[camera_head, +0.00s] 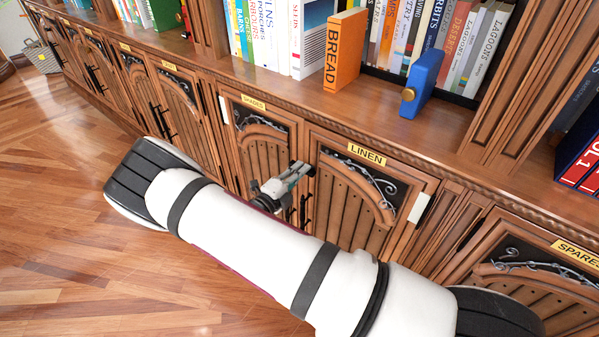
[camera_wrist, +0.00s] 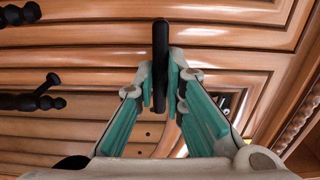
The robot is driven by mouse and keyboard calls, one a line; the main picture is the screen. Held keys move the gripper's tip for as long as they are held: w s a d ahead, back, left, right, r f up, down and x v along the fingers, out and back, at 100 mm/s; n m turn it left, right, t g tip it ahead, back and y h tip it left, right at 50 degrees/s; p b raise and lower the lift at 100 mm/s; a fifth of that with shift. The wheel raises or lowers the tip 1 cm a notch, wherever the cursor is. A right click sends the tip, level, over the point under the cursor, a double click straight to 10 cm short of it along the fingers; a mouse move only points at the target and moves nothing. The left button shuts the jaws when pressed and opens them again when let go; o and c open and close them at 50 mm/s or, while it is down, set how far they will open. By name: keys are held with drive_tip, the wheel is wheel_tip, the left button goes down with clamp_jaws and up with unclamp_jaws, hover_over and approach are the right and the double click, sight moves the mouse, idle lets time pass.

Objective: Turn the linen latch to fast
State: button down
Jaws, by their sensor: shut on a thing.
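A black latch bar (camera_wrist: 160,60) shows in the wrist view. My gripper (camera_head: 303,170) is shut on it near the seam between the two doors. In the wrist view my gripper (camera_wrist: 160,78) has a finger on either side of the bar. The bar runs along the fingers' direction in that view. The latch's pivot and any fast mark are hidden.
Black handles (camera_head: 304,210) hang on the doors below my gripper. They also show at the left of the wrist view (camera_wrist: 38,98). An orange BREAD book (camera_head: 344,50) and a blue object (camera_head: 421,85) stand on the shelf above. Wooden floor (camera_head: 70,210) is open at left.

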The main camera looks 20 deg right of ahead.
drive_tip(key=c, duration=1.7)
unclamp_jaws()
drive_tip(key=shift+a, duration=0.1)
drive_tip(key=shift+o, duration=0.2)
drive_tip(key=v, duration=1.2)
